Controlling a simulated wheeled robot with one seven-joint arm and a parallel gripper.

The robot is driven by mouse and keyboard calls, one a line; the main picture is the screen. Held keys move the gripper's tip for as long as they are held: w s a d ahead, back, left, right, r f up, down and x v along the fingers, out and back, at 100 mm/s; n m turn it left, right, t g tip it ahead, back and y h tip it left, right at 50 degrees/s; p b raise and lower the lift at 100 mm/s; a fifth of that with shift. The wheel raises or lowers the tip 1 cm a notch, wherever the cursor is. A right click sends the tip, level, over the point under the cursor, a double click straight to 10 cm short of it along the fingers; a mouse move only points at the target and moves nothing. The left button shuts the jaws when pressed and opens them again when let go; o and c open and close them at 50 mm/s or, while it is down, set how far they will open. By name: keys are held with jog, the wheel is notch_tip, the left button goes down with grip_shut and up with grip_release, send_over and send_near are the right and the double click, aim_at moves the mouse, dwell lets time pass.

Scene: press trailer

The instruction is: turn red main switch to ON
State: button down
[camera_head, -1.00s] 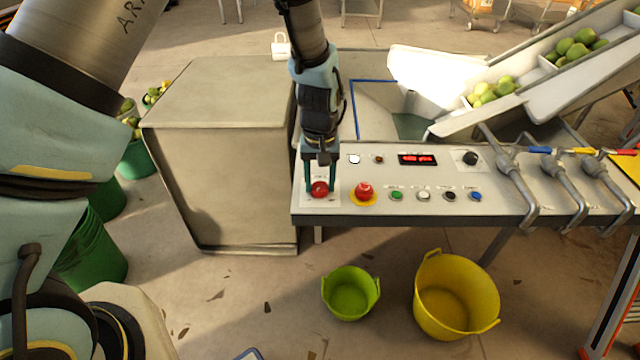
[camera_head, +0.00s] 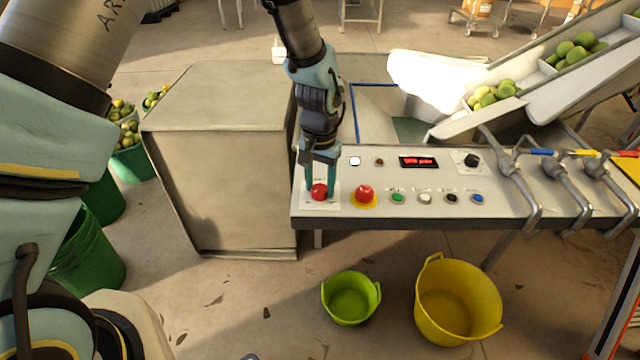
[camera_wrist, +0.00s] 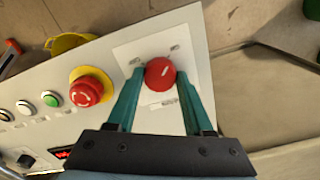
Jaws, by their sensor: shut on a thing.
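The red main switch (camera_head: 319,191) is a round red knob on a white plate at the left end of the control panel (camera_head: 375,209). In the wrist view the red knob (camera_wrist: 160,73) sits between my two teal fingertips, with a small pale mark on its face near the right side. My gripper (camera_head: 320,188) comes down on it from above and is shut on the knob, one finger on each side. The gripper also shows in the wrist view (camera_wrist: 159,78). The small labels on the plate are too blurred to read.
A red emergency button (camera_head: 364,193) on a yellow ring stands just right of the switch. Green (camera_head: 398,198), white, black and blue buttons follow. Bent metal pipes (camera_head: 527,190) stand at the panel's right. A large box (camera_head: 222,160) stands left of the panel.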

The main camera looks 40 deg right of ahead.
aim_at(320, 188)
jog(key=shift+c, duration=1.5)
grip_release()
notch_tip(320, 188, up, 11)
jog(key=b, duration=0.2)
jog(key=shift+f, duration=0.1)
